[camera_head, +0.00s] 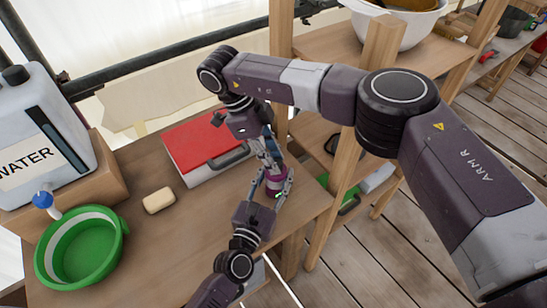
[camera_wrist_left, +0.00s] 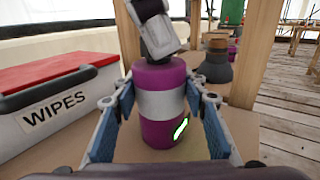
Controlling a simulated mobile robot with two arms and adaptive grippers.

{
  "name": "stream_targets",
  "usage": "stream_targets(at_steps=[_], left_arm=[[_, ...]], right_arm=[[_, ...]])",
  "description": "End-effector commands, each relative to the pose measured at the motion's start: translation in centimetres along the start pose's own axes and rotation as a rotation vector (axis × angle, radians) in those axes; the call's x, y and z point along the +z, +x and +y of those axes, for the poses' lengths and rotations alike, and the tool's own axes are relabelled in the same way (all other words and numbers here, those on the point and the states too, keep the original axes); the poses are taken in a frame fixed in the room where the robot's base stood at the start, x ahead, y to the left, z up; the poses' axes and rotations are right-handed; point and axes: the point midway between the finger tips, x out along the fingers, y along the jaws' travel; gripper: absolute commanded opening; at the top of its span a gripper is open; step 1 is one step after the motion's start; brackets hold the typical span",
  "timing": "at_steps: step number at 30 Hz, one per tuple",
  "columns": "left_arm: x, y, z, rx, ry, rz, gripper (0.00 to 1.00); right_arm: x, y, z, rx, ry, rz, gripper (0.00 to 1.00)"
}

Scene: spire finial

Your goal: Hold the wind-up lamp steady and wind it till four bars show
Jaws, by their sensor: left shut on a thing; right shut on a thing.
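The wind-up lamp, a purple cylinder with a pale grey band, stands upright near the table's front edge (camera_head: 273,184); it fills the middle of the left wrist view (camera_wrist_left: 160,80). A bright green mark glows low on its side; I cannot count separate bars in it. My left gripper (camera_head: 270,191) is shut around the lamp's body, with blue-lined fingers on both sides in the left wrist view (camera_wrist_left: 160,112). My right gripper (camera_head: 268,158) comes down from above and is shut at the lamp's top. The part it grips is mostly hidden.
A red-lidded wipes box (camera_head: 206,145) stands just behind the lamp. A cream block (camera_head: 159,201), green basin (camera_head: 108,268) and water container (camera_head: 30,130) are at left. Wooden shelving (camera_head: 346,165) is close on the right. Table between block and lamp is clear.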

Motion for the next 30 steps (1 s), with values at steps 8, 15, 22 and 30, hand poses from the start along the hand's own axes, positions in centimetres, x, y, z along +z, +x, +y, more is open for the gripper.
stream_targets(at_steps=[8,15,22,30], left_arm=[[-0.09,-0.03,0.00,0.000,0.000,0.002,0.11],[-0.09,-0.03,0.00,0.000,0.000,0.002,0.11],[-0.09,-0.03,0.01,0.000,0.000,0.002,0.11],[-0.09,-0.04,0.00,0.000,0.000,0.002,0.11]], right_arm=[[-0.04,-0.02,-0.11,0.060,0.145,0.001,0.00],[-0.05,-0.02,-0.16,0.083,0.201,0.001,0.00],[-0.06,-0.02,-0.18,0.087,0.212,0.001,0.00],[-0.06,-0.02,-0.18,0.087,0.211,0.001,0.26]])
